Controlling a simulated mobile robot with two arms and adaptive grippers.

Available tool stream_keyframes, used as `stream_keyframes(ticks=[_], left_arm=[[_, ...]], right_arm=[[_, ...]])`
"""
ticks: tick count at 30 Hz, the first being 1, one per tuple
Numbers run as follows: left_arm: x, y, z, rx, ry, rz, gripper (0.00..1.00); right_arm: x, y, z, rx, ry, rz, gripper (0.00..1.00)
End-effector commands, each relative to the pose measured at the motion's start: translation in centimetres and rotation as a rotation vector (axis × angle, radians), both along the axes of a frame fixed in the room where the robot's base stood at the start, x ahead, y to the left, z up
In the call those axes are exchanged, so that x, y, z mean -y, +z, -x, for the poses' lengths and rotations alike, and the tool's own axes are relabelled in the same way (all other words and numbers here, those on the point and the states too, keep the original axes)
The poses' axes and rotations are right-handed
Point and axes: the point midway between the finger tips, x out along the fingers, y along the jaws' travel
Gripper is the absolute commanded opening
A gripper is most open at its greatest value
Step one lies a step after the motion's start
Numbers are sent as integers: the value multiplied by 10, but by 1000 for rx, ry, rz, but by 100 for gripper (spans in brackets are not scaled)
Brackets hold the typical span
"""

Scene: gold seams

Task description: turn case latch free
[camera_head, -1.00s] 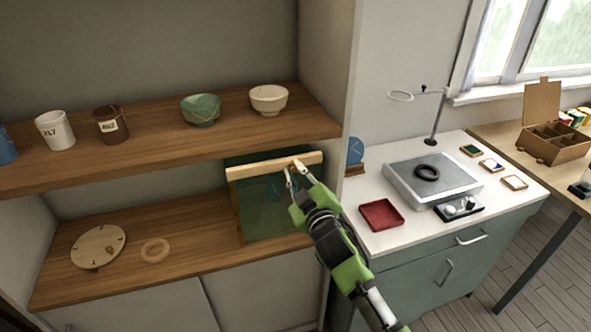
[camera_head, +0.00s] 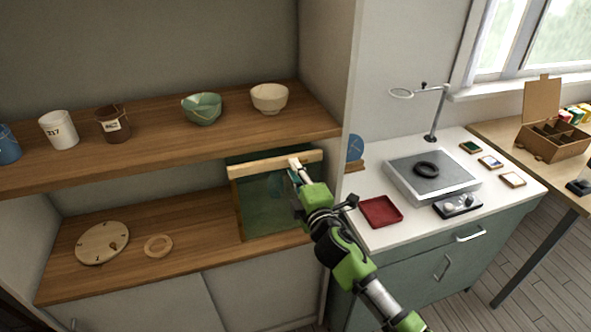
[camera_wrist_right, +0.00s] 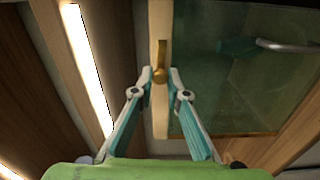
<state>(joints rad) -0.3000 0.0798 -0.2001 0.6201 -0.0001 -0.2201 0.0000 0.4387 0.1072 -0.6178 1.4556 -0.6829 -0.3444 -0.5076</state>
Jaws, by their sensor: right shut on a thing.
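The case (camera_head: 250,169) has a pale wooden frame and a dark green glass front, and it stands on the lower shelf at its right end. The brass latch (camera_wrist_right: 161,66) shows on the case's wooden edge in the right wrist view; it looks upright along the rail. My right gripper (camera_head: 295,170) is at the top rail of the case. In the wrist view its fingertips (camera_wrist_right: 160,80) are shut on the latch's lower part, one on each side. The latch is too small to make out in the head view. My left gripper is not in view.
The upper shelf (camera_head: 230,137) runs just above the case and holds bowls and cups. A round wooden dial (camera_head: 98,243) and a ring (camera_head: 158,246) lie left of the case. A white counter with a red tray (camera_head: 380,212) stands to the right.

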Motion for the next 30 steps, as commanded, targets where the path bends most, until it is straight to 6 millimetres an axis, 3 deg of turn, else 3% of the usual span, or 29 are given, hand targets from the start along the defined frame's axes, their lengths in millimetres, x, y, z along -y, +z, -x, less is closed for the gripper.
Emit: stream_keyframes(ticks=[22, 23, 24, 30], left_arm=[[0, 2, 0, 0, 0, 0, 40], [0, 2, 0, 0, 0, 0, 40], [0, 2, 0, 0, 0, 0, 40], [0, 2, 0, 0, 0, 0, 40]], right_arm=[[0, -2, 0, 24, -1, 85, 0], [0, -2, 0, 24, -1, 84, 20], [0, -2, 0, 24, -1, 84, 30], [0, -1, 0, 26, 0, 82, 31]])
